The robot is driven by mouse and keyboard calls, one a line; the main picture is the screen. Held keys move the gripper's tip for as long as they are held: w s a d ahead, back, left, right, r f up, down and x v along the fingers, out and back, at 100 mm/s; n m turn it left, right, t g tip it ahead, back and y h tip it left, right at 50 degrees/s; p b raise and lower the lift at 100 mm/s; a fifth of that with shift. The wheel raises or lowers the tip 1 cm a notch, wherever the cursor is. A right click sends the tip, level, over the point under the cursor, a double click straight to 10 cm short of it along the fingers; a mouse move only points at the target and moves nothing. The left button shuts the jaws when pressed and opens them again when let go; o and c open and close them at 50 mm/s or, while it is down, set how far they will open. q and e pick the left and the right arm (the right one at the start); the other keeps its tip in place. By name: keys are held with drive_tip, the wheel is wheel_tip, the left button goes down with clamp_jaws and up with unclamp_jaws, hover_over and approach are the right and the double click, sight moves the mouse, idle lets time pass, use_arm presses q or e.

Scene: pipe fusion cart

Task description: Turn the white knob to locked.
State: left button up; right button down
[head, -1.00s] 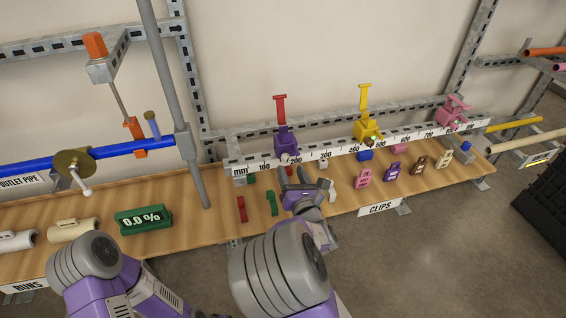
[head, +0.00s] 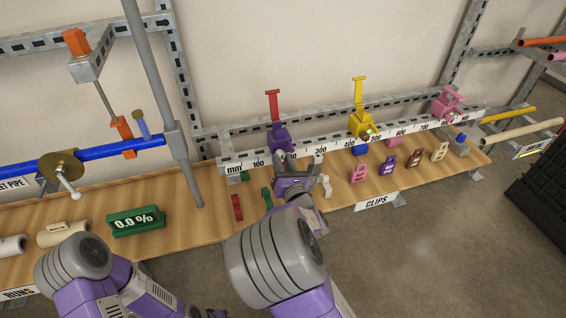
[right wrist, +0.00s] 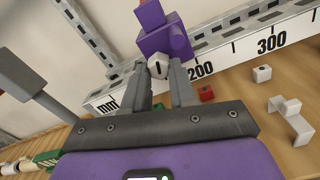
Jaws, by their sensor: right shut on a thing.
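My right gripper (right wrist: 158,76) is shut on the knob, a fingertip on each side. In the head view my right gripper (head: 288,166) is in front of the purple clamp (head: 281,138), which has a red handle standing up. The knob is mostly hidden there by the gripper. My left arm comes in at the lower left; its gripper is not in view.
The white ruler rail (head: 405,137) runs behind the wooden bench, with a yellow clamp (head: 360,124) and a pink clamp (head: 446,103) further right. Several small clips stand below.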

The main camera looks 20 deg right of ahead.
drive_tip(key=m+b, duration=0.1)
drive_tip(key=m, duration=0.6)
drive_tip(key=m+b, duration=0.1)
drive_tip(key=m, duration=0.6)
drive_tip(key=m+b, duration=0.1)
drive_tip(key=m, duration=0.7)
drive_tip(key=shift+r, duration=0.25)
drive_tip(key=m, duration=0.3)
drive_tip(key=shift+m, duration=0.3)
drive_tip(key=shift+r+m, duration=0.1)
drive_tip(key=shift+m, duration=2.2)
